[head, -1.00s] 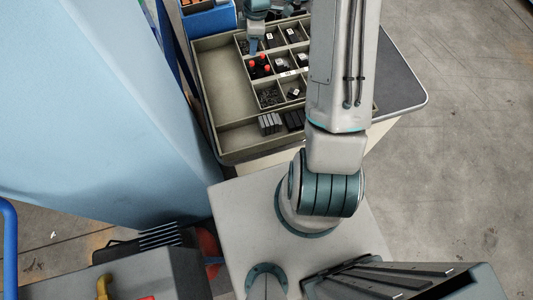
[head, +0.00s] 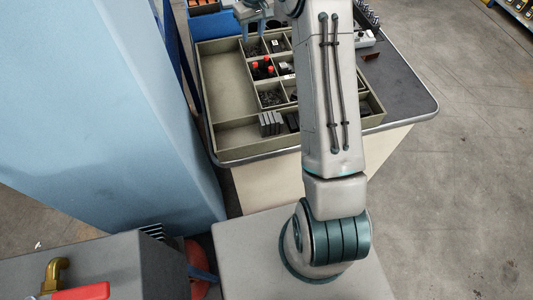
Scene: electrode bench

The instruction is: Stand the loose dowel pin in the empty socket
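My gripper (head: 256,22) is at the top of the head view, above the far part of the compartmented tray (head: 226,122). Its fingers point down and are small, partly cut off by the frame's top edge, so I cannot tell whether they are open or hold anything. I cannot make out the loose dowel pin or the empty socket. My arm covers the right part of the tray.
Tray compartments hold red-topped parts (head: 263,69), dark small pieces (head: 270,98) and grey blocks (head: 271,124). The tray's left compartment is bare. A small grey device (head: 364,38) and a reddish-brown piece (head: 371,57) lie on the dark bench top (head: 402,92). A tall light-blue panel (head: 120,100) stands left.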

